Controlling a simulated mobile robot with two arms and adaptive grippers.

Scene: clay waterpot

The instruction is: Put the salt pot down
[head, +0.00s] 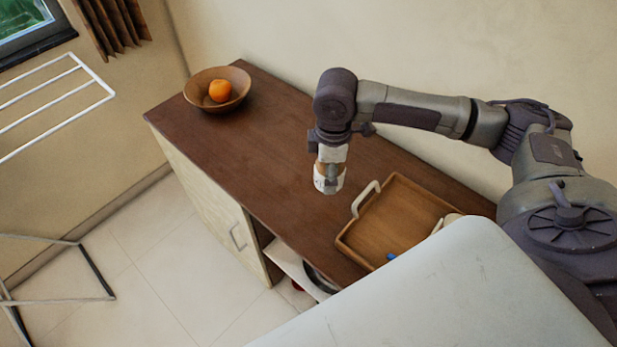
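My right arm reaches in from the right, and its gripper (338,136) points down over the brown cabinet top. It is shut on a small white and tan pot (327,183), which I take to be the salt pot. The gripper hides the pot's upper part. The pot is roughly upright, left of the wooden tray. I cannot tell whether its base touches the cabinet top (240,150) or hangs just above it. My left gripper is not in view.
A wooden tray (398,215) with pale handles lies to the right, holding a small blue thing (391,256). A brown bowl (238,84) with an orange (220,91) stands at the far left end. The cabinet top between bowl and pot is clear. White drying racks stand left.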

